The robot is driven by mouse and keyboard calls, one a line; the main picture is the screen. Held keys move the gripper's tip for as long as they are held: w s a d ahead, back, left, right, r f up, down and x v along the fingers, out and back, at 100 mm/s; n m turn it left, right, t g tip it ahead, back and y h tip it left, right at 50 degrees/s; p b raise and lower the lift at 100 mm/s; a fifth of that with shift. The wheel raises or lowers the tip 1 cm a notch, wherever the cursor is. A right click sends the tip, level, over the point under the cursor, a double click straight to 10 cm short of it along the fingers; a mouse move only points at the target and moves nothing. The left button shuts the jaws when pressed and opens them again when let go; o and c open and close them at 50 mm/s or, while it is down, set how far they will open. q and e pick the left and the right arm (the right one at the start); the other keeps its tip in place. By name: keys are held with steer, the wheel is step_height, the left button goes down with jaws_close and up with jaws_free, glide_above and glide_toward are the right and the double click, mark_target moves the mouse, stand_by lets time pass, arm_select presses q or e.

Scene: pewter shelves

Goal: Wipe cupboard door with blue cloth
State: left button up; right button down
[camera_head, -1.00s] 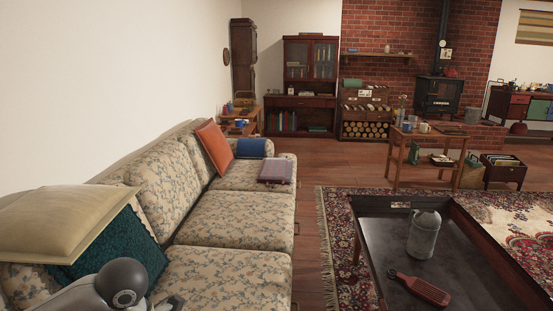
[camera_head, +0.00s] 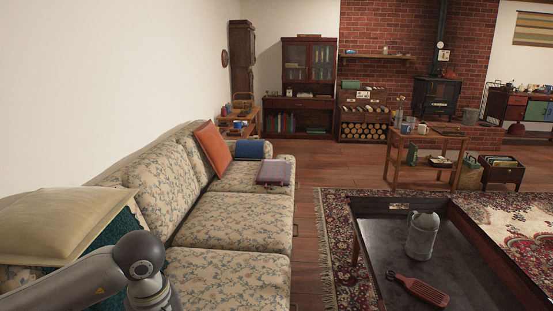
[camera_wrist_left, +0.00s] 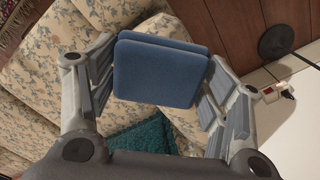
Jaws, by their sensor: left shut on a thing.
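A folded blue cloth (camera_wrist_left: 158,56) sits between the fingers of my left gripper (camera_wrist_left: 157,80) in the left wrist view. The gripper is shut on it, above the floral sofa. In the head view only my left arm shows, at the lower left; its gripper and the cloth are out of frame. A dark wooden cupboard (camera_head: 303,103) with two glazed upper doors (camera_head: 309,61) stands by the far wall, well away from my arm. Which cupboard door the task means is not clear. My right gripper is not in view.
The floral sofa (camera_head: 232,221) runs along the left wall with several cushions. A dark tray table (camera_head: 382,262) bearing a grey jug (camera_head: 422,236) and red brush (camera_head: 422,291) stands at right. A strip of wooden floor (camera_head: 307,235) lies between them.

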arm_select(q)
steer(key=m, duration=0.3)
steer(key=shift+w+d+r, duration=0.2)
steer(key=shift+r, duration=0.2)
steer(key=m, duration=0.3)
steer(key=r+m, duration=0.1)
steer(key=m, duration=0.1)
steer(key=shift+w+d, duration=0.25)
steer(key=s+r+p, duration=0.1)
steer(key=r+p, duration=0.1)
steer(key=s+r+p, duration=0.1)
steer(key=r+p, duration=0.1)
steer(key=p, duration=0.1)
steer(key=s+r+p, duration=0.1)
steer(key=r+p, duration=0.1)
steer(key=shift+s+r+p, duration=0.15)
steer(key=shift+s+p, duration=0.15)
steer(key=shift+p, duration=0.05)
steer(key=s+r+p, duration=0.4)
steer(key=r+p, duration=0.2)
steer(key=p, duration=0.1)
steer(key=shift+s, duration=0.25)
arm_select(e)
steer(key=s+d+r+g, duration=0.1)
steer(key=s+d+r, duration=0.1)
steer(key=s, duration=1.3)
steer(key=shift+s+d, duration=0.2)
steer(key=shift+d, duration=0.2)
arm_select(q)
steer(key=shift+f, duration=0.15)
